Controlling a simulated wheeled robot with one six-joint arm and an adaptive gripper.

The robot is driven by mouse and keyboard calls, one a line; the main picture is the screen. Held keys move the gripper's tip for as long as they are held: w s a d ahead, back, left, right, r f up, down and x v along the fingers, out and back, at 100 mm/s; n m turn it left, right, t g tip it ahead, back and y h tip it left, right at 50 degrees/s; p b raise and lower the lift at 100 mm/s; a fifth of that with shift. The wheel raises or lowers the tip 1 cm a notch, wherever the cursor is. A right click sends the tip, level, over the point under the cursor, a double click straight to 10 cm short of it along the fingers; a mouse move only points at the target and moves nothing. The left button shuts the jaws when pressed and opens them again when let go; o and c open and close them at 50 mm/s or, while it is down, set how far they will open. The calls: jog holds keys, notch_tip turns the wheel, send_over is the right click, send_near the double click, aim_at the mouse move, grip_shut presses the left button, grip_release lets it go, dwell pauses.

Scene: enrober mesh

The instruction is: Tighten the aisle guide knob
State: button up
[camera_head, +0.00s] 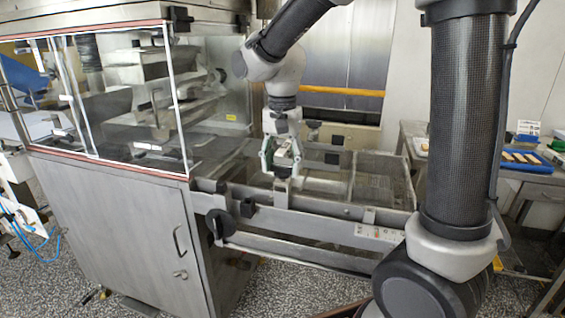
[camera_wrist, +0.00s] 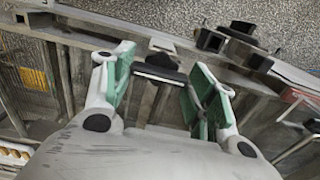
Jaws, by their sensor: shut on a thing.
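My gripper (camera_head: 282,162) is over the near side rail of the conveyor, pointing down. In the wrist view my gripper (camera_wrist: 161,88) has its green-padded fingers at both ends of a black bar-shaped knob (camera_wrist: 160,74), and is shut on it. The knob has a pale edge and sits above a metal bracket on the rail. The fingers stand well apart, about the knob's length. In the head view the fingers mostly hide the knob, and its thread and seat cannot be made out.
A glazed machine cabinet (camera_head: 115,100) stands left of the conveyor. A black handwheel (camera_head: 220,225) and a smaller black knob (camera_head: 247,207) are on the near side. The mesh belt (camera_head: 385,192) runs right. A side table with a blue tray (camera_head: 525,163) is at the right.

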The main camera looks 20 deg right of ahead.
jog(key=o, duration=1)
notch_tip(320, 180, up, 12)
